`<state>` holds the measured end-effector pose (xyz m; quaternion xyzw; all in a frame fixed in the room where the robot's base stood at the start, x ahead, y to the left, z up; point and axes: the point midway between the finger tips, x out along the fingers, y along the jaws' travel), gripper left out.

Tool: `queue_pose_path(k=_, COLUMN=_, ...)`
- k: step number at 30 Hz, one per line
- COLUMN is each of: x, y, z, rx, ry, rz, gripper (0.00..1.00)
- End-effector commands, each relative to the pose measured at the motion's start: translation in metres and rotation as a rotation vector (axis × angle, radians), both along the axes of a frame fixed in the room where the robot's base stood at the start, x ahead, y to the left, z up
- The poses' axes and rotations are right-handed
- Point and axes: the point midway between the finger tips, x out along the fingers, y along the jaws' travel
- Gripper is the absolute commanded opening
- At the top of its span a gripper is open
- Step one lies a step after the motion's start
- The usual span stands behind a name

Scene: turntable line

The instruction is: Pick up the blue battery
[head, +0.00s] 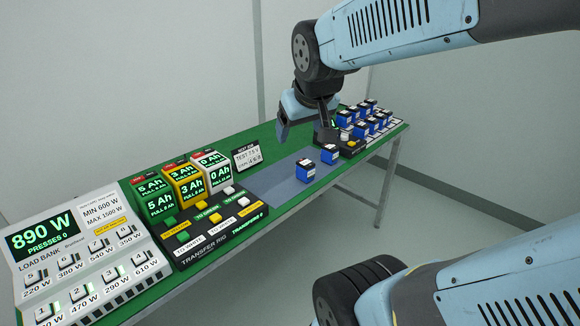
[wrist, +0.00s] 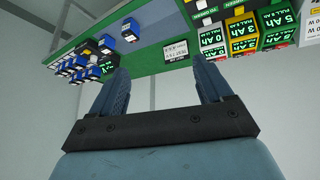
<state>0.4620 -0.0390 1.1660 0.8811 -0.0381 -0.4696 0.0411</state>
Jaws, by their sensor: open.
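Two blue batteries with dark tops stand apart on the grey strip of the table in the head view, a nearer one (head: 306,171) and a farther one (head: 329,155). They also show at the top of the wrist view, one (wrist: 130,30) larger than the other (wrist: 106,43). Several more blue batteries (head: 372,122) stand in rows at the table's right end. My gripper (head: 298,124) hangs above the table's back side, behind the two separate batteries. In the wrist view its fingers (wrist: 160,78) are spread with nothing between them.
A load bank (head: 75,245) reading 890 W and a black transfer rig (head: 215,230) with green, yellow and white units take up the left. A small sign (head: 247,155) stands at the back. A dark device with buttons (head: 350,143) is beside the battery rows. The grey strip (head: 275,185) is partly clear.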

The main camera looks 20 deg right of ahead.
Motion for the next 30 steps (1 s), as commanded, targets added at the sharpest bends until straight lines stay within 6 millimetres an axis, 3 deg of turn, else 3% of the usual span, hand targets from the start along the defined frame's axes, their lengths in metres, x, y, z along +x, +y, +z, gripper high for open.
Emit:
queue_pose_path(k=6, x=0.069, y=-0.053, z=-0.022, rx=-0.109, ry=-0.087, rz=-0.011, gripper=0.79)
queue_pose_path(k=15, x=0.144, y=-0.113, z=-0.065, rx=-0.218, ry=-0.206, rz=0.057, gripper=0.79)
queue_pose_path(k=24, x=0.193, y=-0.158, z=-0.123, rx=-0.246, ry=-0.326, rz=0.173, gripper=0.79)
queue_pose_path(k=30, x=0.209, y=-0.18, z=-0.169, rx=-0.213, ry=-0.417, rz=0.252, gripper=0.79)
